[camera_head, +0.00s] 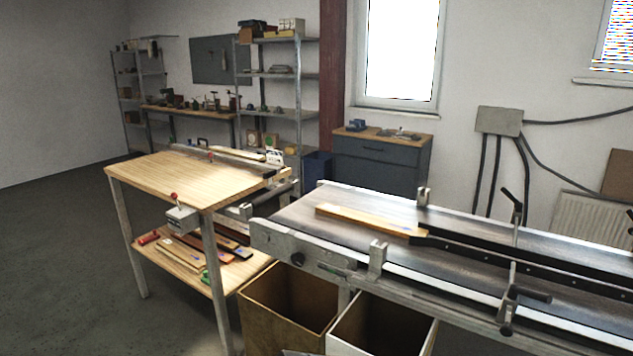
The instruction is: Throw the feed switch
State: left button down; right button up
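A small grey switch box (182,219) is fixed at the front edge of the wooden-topped table (165,182). A short lever with a red knob (174,196) stands up from it, leaning slightly left. I take this for the feed switch; no label on it is readable. A second red knob (211,155) shows at the table's far side. The conveyor (345,199) runs to the right, with a wooden strip (368,220) lying on its belt. Neither of my grippers is identifiable in view. A small grey sliver shows at the bottom edge; I cannot tell what it is.
Two open bins, one brown (277,318) and one white-rimmed (343,343), stand under the conveyor's near end. The table's lower shelf (172,264) holds several wooden strips and tools. A grey cabinet (378,164) stands behind. The floor at left is clear.

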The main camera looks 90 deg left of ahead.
aim_at(174, 195)
jog(key=u, duration=3.65)
jog(key=i+j+z, duration=0.1)
jog(key=z, duration=0.25)
jog(key=i+j+z, duration=0.1)
jog(key=z, duration=0.3)
jog(key=i+j+z, duration=0.1)
jog(key=z, duration=0.25)
jog(key=i+j+z, duration=0.25)
jog(key=j, duration=0.6)
jog(key=i+j+z, duration=0.1)
jog(key=j+z, duration=0.15)
jog(key=j, duration=0.55)
jog(key=i+j+z, duration=0.1)
jog(key=j+z, duration=0.2)
jog(key=j, duration=0.6)
jog(key=i+j, duration=0.1)
jog(key=j, duration=2)
